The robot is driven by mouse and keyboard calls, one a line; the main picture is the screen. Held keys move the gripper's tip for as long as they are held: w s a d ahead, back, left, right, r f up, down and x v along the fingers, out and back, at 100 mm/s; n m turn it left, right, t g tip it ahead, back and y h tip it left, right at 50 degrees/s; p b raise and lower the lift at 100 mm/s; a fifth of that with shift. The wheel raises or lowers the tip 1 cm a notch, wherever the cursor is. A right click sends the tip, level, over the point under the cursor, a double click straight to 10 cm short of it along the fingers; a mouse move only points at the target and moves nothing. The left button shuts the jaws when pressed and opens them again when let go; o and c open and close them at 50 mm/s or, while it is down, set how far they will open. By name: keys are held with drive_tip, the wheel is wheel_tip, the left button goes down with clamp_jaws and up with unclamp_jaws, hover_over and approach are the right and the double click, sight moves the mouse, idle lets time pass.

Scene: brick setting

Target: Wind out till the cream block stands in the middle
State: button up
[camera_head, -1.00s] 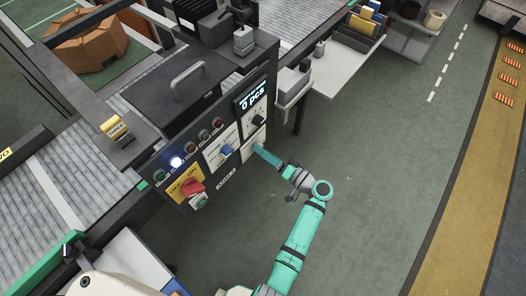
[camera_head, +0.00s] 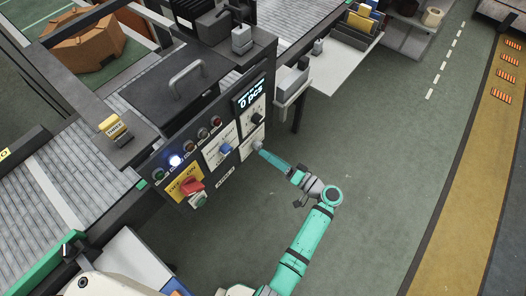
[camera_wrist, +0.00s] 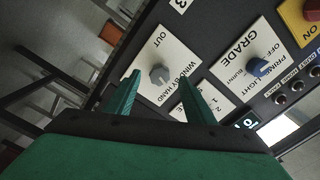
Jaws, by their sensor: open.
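The grey hand-winding knob (camera_wrist: 159,73) sits on a cream plate (camera_wrist: 166,51) lettered "WIND BY HAND" and "OUT" in the wrist view. In the head view the knob (camera_head: 258,145) is at the panel's lower right. My gripper (camera_wrist: 160,78) is open and empty, with one green finger to each side of the knob in the picture. In the head view my gripper (camera_head: 263,153) points at the knob from just in front; whether it touches cannot be told. I cannot make out a cream block for certain in either view.
The panel also bears a blue GRADE knob (camera_head: 225,149), a red switch (camera_head: 191,186), a black knob (camera_head: 257,118) and a display (camera_head: 251,94) reading "0 pcs". A white side table (camera_head: 345,65) stands beyond. The green floor (camera_head: 390,170) to the right is clear.

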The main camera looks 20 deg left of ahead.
drive_tip(key=v, duration=0.6)
drive_tip(key=shift+d, duration=0.4)
drive_tip(key=shift+s+a, duration=0.1)
drive_tip(key=shift+s, duration=0.1)
idle(0.4)
